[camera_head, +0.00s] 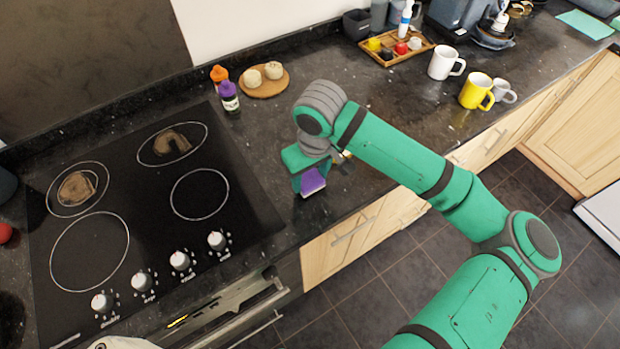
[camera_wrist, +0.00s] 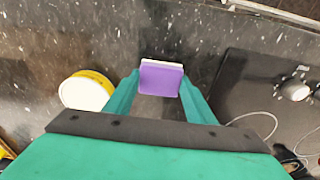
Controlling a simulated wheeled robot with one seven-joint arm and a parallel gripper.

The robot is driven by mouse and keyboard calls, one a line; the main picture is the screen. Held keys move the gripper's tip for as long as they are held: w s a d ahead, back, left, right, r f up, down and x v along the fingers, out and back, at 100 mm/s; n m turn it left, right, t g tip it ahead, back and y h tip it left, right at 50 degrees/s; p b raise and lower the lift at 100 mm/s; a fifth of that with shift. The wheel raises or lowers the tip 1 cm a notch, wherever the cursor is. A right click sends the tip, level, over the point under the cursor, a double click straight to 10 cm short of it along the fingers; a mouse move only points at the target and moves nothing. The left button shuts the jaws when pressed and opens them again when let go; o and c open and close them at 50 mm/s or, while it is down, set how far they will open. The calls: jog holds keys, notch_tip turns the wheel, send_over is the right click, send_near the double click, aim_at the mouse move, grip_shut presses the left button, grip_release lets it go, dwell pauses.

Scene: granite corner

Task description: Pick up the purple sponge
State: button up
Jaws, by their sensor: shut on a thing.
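The purple sponge (camera_head: 312,181) has a pale edge layer. It is at the granite counter's front part, just right of the stove. My gripper (camera_head: 309,183) is at the sponge. In the wrist view the sponge (camera_wrist: 160,79) sits between the two green fingers of my gripper (camera_wrist: 158,88), which are shut on its sides. The fingers hide part of the sponge in the head view. I cannot tell whether the sponge touches the counter.
A yellow and white round item (camera_wrist: 87,91) lies left of the fingers in the wrist view. The black stove (camera_head: 140,210) is at the left. Two bottles (camera_head: 229,96) and a round wooden board (camera_head: 264,81) stand behind. Mugs (camera_head: 477,91) stand to the right.

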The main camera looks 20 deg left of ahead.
jog(key=s+d+r, duration=0.3)
jog(key=s+r, duration=0.8)
jog(key=s, duration=0.2)
jog(key=shift+s+d+r, duration=0.25)
jog(key=shift+d+r, duration=0.1)
jog(key=shift+d, duration=0.05)
jog(key=o, duration=0.4)
jog(key=shift+c, duration=1.2)
